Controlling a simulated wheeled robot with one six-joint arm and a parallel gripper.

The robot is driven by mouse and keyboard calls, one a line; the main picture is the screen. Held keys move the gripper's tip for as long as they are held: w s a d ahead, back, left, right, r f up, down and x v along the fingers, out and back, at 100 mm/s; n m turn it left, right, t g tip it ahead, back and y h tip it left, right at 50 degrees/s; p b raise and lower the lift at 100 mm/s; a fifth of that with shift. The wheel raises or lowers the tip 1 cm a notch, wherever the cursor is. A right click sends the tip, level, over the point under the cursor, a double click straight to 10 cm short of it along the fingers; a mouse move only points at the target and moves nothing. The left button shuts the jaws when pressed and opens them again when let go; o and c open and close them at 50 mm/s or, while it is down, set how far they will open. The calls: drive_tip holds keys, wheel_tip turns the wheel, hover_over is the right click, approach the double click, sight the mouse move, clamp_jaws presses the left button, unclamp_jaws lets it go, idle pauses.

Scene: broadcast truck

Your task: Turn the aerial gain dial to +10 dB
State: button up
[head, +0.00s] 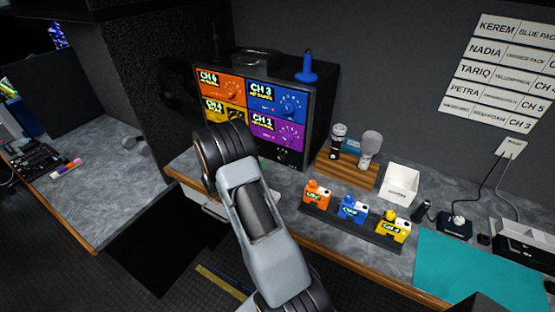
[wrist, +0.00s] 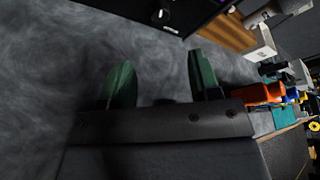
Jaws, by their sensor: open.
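The receiver unit (head: 318,105) is a black box with orange, blue, yellow and purple channel panels, standing at the back of the counter. Its lower black strip (head: 285,154) has small controls, partly behind my arm; I cannot read a dB scale there. In the wrist view a small round knob (wrist: 162,16) shows on a black face at the top edge; I cannot tell for certain that it is the aerial gain dial. My gripper (wrist: 162,72) is open and empty, its green fingers apart over the grey counter, short of the knob. In the head view my arm hides most of it.
Right of the unit are a wooden stand (head: 345,176) with microphones, a white box (head: 399,182), and a black rack (head: 350,228) of orange, blue and yellow packs. A blue antenna (head: 307,70) rises from the unit. A teal mat (head: 480,270) lies at right.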

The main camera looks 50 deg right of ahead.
sight(280, 159)
drive_tip(key=p+x, duration=0.2)
drive_tip(key=x, duration=0.9)
drive_tip(key=shift+s+d+f, duration=0.1)
drive_tip(key=shift+d, duration=0.3)
drive_tip(key=shift+c, duration=0.2)
drive_tip(key=c, duration=0.9)
